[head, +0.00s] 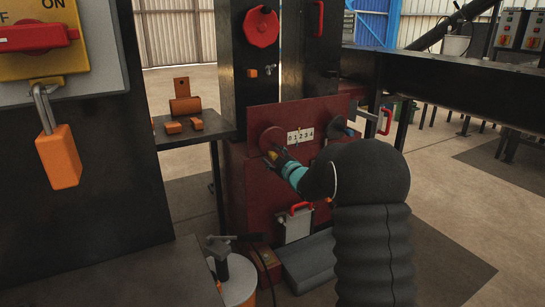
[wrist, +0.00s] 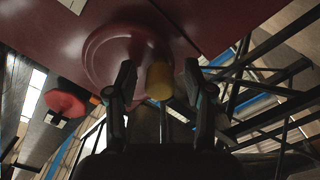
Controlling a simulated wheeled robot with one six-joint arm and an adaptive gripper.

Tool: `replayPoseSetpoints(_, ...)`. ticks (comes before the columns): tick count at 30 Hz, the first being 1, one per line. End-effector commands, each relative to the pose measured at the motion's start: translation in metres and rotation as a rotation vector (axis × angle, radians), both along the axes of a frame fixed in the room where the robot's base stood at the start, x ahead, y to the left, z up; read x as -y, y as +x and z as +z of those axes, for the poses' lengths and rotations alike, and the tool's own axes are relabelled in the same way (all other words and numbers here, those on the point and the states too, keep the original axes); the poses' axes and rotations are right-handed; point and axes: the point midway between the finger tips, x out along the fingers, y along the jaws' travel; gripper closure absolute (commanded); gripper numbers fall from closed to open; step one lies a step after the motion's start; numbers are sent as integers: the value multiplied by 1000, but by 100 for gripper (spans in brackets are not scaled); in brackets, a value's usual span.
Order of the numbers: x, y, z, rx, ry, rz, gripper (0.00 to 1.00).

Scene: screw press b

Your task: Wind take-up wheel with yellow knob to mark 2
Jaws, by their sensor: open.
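The take-up wheel (head: 273,138) is a dull red disc on the dark red press panel, left of the white scale plate (head: 300,135) numbered 0 to 4. The pointer's reading is too small to tell. Its yellow knob (head: 272,155) sits low on the wheel, partly behind my gripper (head: 281,158). In the wrist view the wheel (wrist: 105,50) fills the upper middle, and the yellow knob (wrist: 160,82) stands between the two fingers of my gripper (wrist: 160,76). The fingers are spread apart, one on each side of the knob, with gaps showing; no grip is visible.
A second wheel with a blue knob (head: 347,131) is right of the scale, partly behind my arm. A bright red handwheel (head: 261,27) is above. A red handle (head: 294,209) is below. A shelf with orange blocks (head: 185,128) stands left, and a dark beam right.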

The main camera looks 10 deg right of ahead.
Motion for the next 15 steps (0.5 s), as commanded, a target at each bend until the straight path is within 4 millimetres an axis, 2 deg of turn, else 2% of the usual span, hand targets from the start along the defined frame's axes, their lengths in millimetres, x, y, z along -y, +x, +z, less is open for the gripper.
replayPoseSetpoints(9, -1, 2, 0, -1, 0, 1, 48)
replayPoseSetpoints(11, -1, 2, -1, -1, 0, 1, 60)
replayPoseSetpoints(15, -1, 2, 0, -1, 0, 1, 95)
